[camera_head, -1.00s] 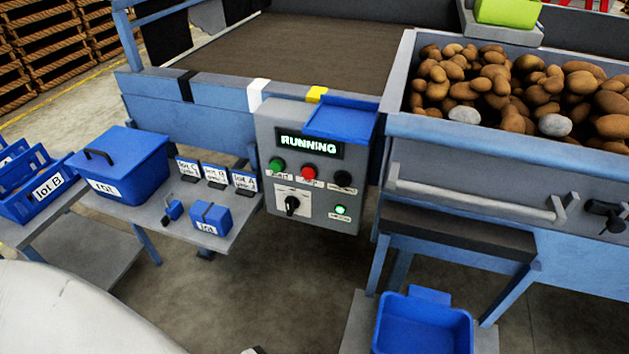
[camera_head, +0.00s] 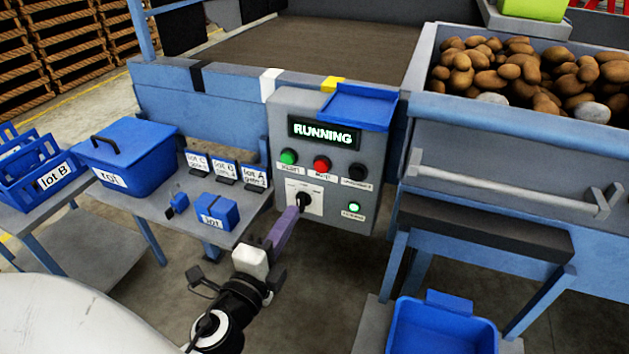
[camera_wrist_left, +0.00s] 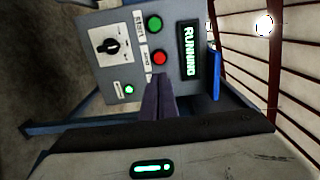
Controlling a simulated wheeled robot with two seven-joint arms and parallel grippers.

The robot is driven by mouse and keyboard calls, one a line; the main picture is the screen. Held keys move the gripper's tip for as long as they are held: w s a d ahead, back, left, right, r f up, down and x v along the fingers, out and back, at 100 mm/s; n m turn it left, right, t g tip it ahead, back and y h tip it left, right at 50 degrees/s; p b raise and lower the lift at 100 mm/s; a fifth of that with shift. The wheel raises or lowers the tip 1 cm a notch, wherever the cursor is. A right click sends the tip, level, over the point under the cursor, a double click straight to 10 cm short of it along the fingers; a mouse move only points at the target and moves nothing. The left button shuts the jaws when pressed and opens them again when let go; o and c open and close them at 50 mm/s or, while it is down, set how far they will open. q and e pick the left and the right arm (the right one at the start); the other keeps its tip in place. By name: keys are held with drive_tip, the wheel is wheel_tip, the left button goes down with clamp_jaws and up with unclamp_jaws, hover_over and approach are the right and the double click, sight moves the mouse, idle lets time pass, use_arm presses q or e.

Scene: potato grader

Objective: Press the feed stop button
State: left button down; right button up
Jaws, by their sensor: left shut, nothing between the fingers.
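The grey control box (camera_head: 283,120) has a lit display (camera_head: 324,133) reading RUNNING. Below it sit a green button (camera_head: 289,157), a red button (camera_head: 321,164) and a black button (camera_head: 357,172). The red one also shows in the left wrist view (camera_wrist_left: 159,58), just beyond my fingertips. My left gripper (camera_head: 296,211) is shut and empty, its purple fingers pointing up at the box. In the head view the tips overlap the lower left of the black rotary knob (camera_head: 304,199), below the red button. They look apart from the red button. My right gripper is out of view.
A green lamp (camera_head: 354,208) glows low on the box. A side table (camera_head: 165,215) with a blue lidded bin (camera_head: 125,160) and small lot cards stands left. A potato hopper (camera_head: 480,115) is at right.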

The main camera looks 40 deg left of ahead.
use_arm(q)
drive_tip(key=p, duration=0.3)
approach(320, 168)
drive_tip(key=x, duration=0.5)
drive_tip(key=shift+w, duration=0.1)
drive_tip(key=shift+w+a, duration=0.1)
drive_tip(key=shift+w, duration=0.5)
drive_tip(key=shift+w, duration=0.1)
